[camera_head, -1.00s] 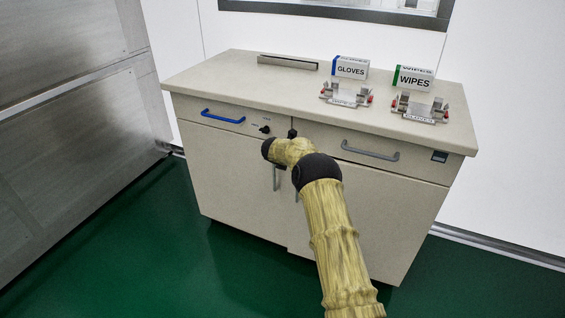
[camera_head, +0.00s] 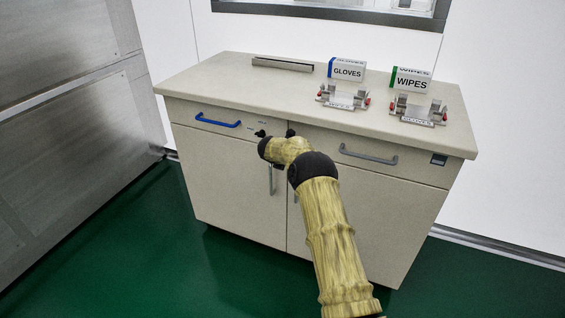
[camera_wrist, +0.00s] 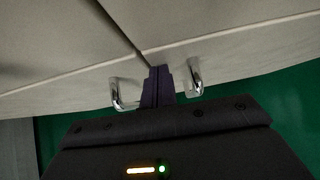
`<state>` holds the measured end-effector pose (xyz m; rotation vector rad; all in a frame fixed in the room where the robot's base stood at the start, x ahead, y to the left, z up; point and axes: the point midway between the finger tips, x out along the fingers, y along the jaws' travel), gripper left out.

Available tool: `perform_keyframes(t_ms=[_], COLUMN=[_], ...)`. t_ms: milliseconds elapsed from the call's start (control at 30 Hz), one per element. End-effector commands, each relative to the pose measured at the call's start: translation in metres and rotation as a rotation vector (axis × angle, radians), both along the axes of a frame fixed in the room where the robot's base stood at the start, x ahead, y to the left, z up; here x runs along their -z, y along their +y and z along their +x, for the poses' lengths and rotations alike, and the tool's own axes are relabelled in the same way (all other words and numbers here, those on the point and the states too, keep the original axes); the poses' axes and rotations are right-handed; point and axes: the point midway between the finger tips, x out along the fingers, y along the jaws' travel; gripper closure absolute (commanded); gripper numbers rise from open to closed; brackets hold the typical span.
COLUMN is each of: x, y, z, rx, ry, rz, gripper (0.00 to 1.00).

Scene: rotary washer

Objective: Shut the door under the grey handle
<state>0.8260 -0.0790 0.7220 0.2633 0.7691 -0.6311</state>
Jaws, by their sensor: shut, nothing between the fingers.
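The grey handle (camera_head: 368,155) is on the right drawer of the beige cabinet. The door under it (camera_head: 388,215) looks flush, or nearly so, with the left door (camera_head: 225,185); my arm hides part of its hinge-far edge. Its upright metal handle (camera_head: 296,196) is mostly hidden by my arm. My gripper (camera_wrist: 156,72) is shut and empty, its dark fingers at the seam between the two doors in the wrist view, between two metal door handles. Whether the fingertips touch a door, I cannot tell. In the head view my arm hides the gripper.
A blue handle (camera_head: 218,120) is on the left drawer. The worktop (camera_head: 225,75) carries a gloves box (camera_head: 347,72), a wipes box (camera_head: 411,82), two metal fixtures and a metal bar (camera_head: 283,64). A steel unit (camera_head: 70,120) stands left. Green floor is clear in front.

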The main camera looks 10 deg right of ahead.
Motion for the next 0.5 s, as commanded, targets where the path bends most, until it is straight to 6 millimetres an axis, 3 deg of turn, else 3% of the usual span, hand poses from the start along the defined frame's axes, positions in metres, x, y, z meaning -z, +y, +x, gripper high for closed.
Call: perform_keyframes(t_ms=[33, 367, 500], x=[-0.013, -0.007, -0.026], y=[-0.01, 0.016, 0.021], z=[0.005, -0.022, -0.037], rx=[-0.001, 0.006, 0.014], ry=[-0.03, -0.015, -0.011], rz=[-0.017, -0.007, -0.005], gripper=[1.0, 1.0, 1.0])
